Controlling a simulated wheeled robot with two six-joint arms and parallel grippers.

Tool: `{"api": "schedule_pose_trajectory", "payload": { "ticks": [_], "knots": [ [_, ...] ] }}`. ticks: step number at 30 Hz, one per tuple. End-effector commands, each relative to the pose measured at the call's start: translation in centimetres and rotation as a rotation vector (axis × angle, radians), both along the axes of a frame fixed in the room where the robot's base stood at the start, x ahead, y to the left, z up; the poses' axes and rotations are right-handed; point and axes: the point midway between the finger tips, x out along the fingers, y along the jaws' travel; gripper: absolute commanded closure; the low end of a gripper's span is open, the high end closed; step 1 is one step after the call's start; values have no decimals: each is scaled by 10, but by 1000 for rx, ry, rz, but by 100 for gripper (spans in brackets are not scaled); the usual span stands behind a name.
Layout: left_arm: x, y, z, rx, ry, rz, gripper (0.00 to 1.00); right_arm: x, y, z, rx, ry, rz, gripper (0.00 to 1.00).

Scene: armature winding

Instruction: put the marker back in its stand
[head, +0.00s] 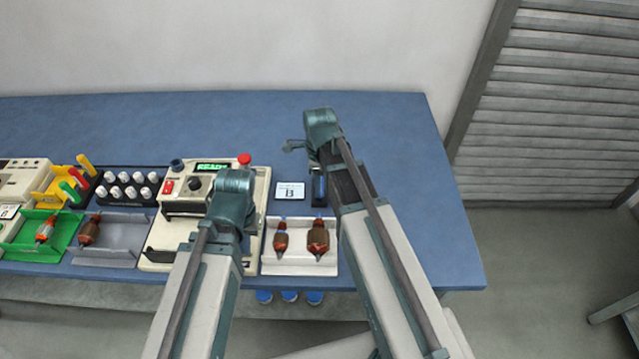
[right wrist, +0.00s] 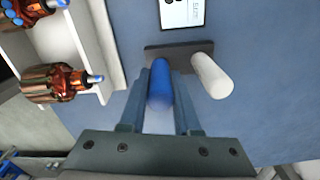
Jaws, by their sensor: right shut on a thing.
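The blue marker (right wrist: 158,85) stands between the two fingers of my right gripper (right wrist: 159,75) in the right wrist view, and the gripper is shut on it. Its far end meets or overlaps the left part of the dark, bar-shaped stand (right wrist: 190,50); I cannot tell how deep it sits. A white cylinder (right wrist: 212,76) is at the stand's right end, beside the gripper. In the head view, the stand area (head: 318,190) is partly covered by my right arm.
A label card marked B (head: 290,191) lies beside the stand. A white tray (head: 300,268) with two copper armatures is in front. The tester box (head: 259,200), a black rack of white bobbins (head: 130,176) and a grey tray (head: 125,243) are left. The blue table (head: 410,190) is clear at right.

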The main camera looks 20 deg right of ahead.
Motion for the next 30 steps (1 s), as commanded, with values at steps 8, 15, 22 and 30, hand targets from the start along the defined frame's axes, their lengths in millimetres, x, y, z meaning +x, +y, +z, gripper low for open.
{"api": "schedule_pose_trajectory", "payload": {
  "ticks": [8,15,22,30],
  "knots": [
    [0,0,-5,0,0,0,100,0,0,-5,0,0,0,100],
    [0,0,-8,0,0,0,100,0,0,-8,0,0,0,100],
    [0,0,-10,0,0,0,100,0,0,-10,0,0,0,100],
    [0,0,-10,0,0,0,100,0,0,-10,0,0,0,60]
  ]
}}
